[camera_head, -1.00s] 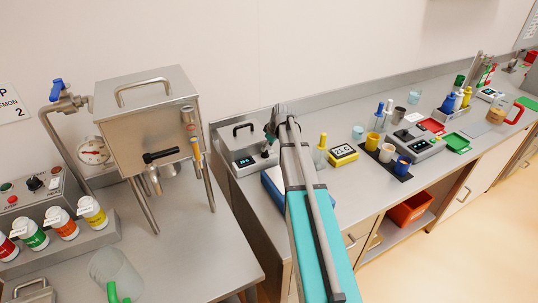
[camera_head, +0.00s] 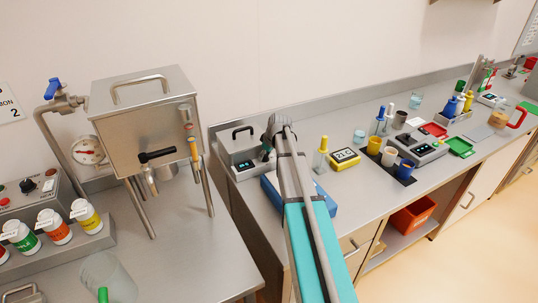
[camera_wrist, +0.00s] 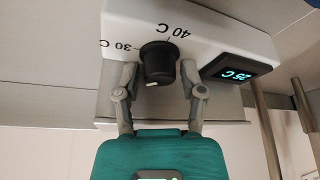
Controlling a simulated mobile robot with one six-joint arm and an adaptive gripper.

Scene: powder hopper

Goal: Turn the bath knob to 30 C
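The water bath (camera_head: 228,152) is a grey box with a handled lid, left of my arm in the head view. Its white front panel (camera_wrist: 215,30) fills the top of the wrist view, upside down. The black bath knob (camera_wrist: 158,62) has a white mark at its lower edge in the picture, away from the printed "30 C" at left and "40 C" at upper right. The display (camera_wrist: 232,74) reads 25 C. My gripper (camera_wrist: 162,78) is open, one finger on each side of the knob, apparently with small gaps. In the head view my arm hides the fingertips.
A blue box (camera_head: 318,197) lies partly under my arm. A yellow timer (camera_head: 345,158) and a yellow-capped bottle (camera_head: 321,160) stand to its right. The steel hopper (camera_head: 145,110) stands on legs at left. The bench front near my arm is largely clear.

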